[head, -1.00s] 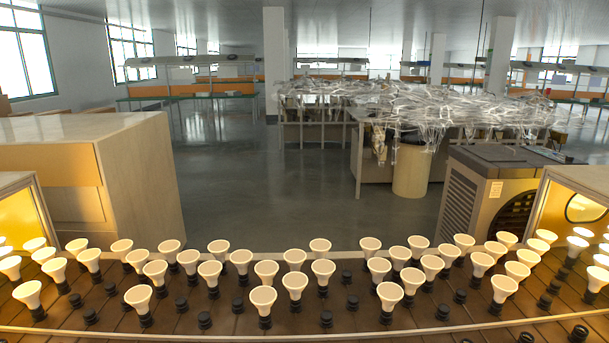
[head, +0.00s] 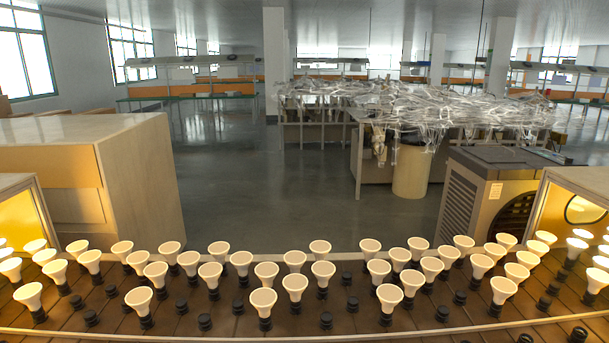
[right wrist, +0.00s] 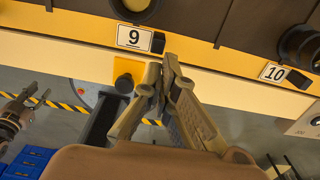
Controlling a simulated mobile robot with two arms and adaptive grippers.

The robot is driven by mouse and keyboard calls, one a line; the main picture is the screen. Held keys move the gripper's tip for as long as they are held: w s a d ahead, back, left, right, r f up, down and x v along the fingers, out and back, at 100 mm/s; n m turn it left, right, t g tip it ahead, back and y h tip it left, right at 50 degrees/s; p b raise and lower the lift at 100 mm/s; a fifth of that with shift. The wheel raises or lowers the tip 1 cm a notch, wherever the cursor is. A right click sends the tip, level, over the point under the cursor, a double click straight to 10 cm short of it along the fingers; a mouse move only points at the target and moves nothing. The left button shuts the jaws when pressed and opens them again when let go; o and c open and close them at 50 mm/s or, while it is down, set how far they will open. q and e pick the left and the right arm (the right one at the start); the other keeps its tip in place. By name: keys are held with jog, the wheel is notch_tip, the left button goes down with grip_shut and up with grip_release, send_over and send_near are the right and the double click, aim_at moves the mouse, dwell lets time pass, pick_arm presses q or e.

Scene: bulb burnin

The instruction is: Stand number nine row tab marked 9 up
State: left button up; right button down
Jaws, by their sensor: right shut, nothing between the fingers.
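A yellow block (right wrist: 128,70) is just left of my fingertips. Dark sockets line the rack above. The head view shows rows of lit bulbs (head: 263,297) among empty sockets (head: 205,321).

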jog(key=shift+r, duration=0.1)
jog(key=shift+w+r+p, duration=0.6)
jog(key=shift+r, duration=0.3)
notch_tip(320, 180, up, 6)
jog(key=p, duration=0.5)
